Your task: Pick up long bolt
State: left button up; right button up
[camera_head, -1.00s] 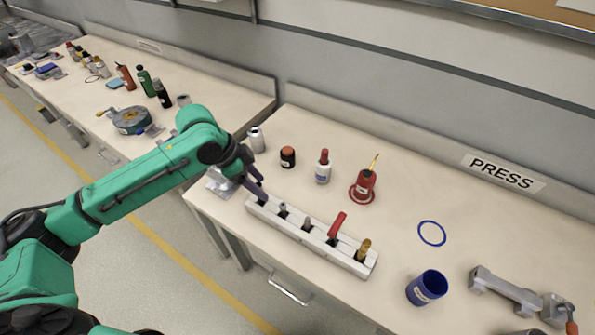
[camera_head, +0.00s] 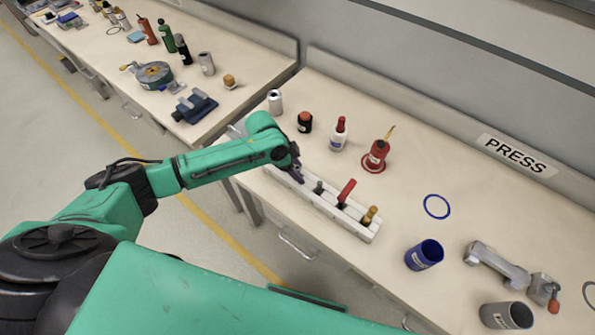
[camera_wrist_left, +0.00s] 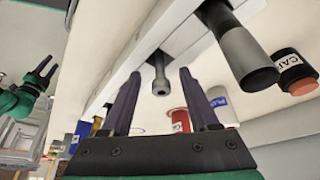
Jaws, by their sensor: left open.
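A grey bolt (camera_wrist_left: 160,75) with a socket in its round head stands in the white rack (camera_wrist_left: 130,75), seen in the wrist view between my left gripper's fingers. My left gripper (camera_head: 297,178) is over the left part of the rack (camera_head: 335,212); its dark fingers are open and empty, and also show in the wrist view (camera_wrist_left: 160,95). A thicker dark grey cylinder (camera_wrist_left: 247,58) is beside the bolt. In the head view the gripper hides the rack's left slots; one grey piece (camera_head: 319,187) stands to its right. My right gripper (camera_wrist_left: 46,70) shows small in the wrist view, fingers apart.
A red-handled tool (camera_head: 346,192) and a yellow-handled one (camera_head: 369,215) stand in the rack. Behind it are a black jar (camera_head: 304,122), a red-capped bottle (camera_head: 339,135) and a red can (camera_head: 376,155).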

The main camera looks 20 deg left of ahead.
pick_arm(q)
grip_shut()
